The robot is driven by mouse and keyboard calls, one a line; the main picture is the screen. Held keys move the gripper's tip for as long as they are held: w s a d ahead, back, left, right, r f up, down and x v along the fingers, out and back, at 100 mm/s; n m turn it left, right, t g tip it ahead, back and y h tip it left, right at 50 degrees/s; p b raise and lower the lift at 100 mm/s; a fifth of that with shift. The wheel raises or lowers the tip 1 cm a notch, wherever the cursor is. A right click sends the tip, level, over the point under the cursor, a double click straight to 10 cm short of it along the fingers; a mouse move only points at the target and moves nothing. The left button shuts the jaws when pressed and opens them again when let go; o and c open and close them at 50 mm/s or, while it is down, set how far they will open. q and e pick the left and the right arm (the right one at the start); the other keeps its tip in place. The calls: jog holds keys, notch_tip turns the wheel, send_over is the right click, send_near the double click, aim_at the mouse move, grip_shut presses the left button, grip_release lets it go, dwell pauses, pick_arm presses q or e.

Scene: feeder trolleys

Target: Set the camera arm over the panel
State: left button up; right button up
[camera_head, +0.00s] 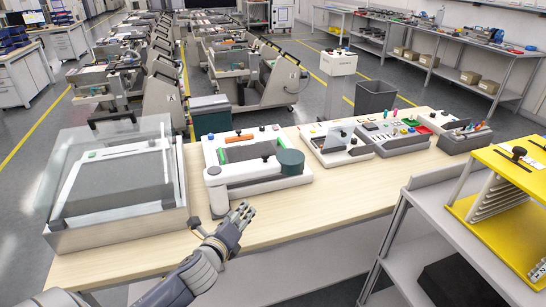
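I cannot tell for sure which part is the camera arm. My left gripper (243,212) is in front of this unit, near the table's front edge. Its fingers are extended with small gaps between them, and nothing shows in them. A small dark knob (194,222) shows just left of it. My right gripper is not in view.
A clear-covered box (115,229) stands left on the table (290,219). Several small control units (395,137) stand to the right. A grey shelf trolley with a yellow rack (513,165) is at the right. The table's front middle is clear.

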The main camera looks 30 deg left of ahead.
aim_at(263, 157)
pick_arm(q)
jog(key=w+a+r+m+t+h, duration=0.35)
jog(key=w+r+m, duration=0.35)
jog(key=m, duration=0.5)
jog(key=shift+y, duration=0.35)
jog(key=w, duration=0.3)
jog(key=w+r+p, duration=0.1)
jog(key=w, duration=0.2)
jog(key=w+p, duration=0.1)
jog(key=w, duration=0.2)
jog(key=shift+w+d+r, duration=0.15)
jog(key=shift+w+r, duration=0.05)
jog(key=shift+c, duration=0.6)
grip_shut()
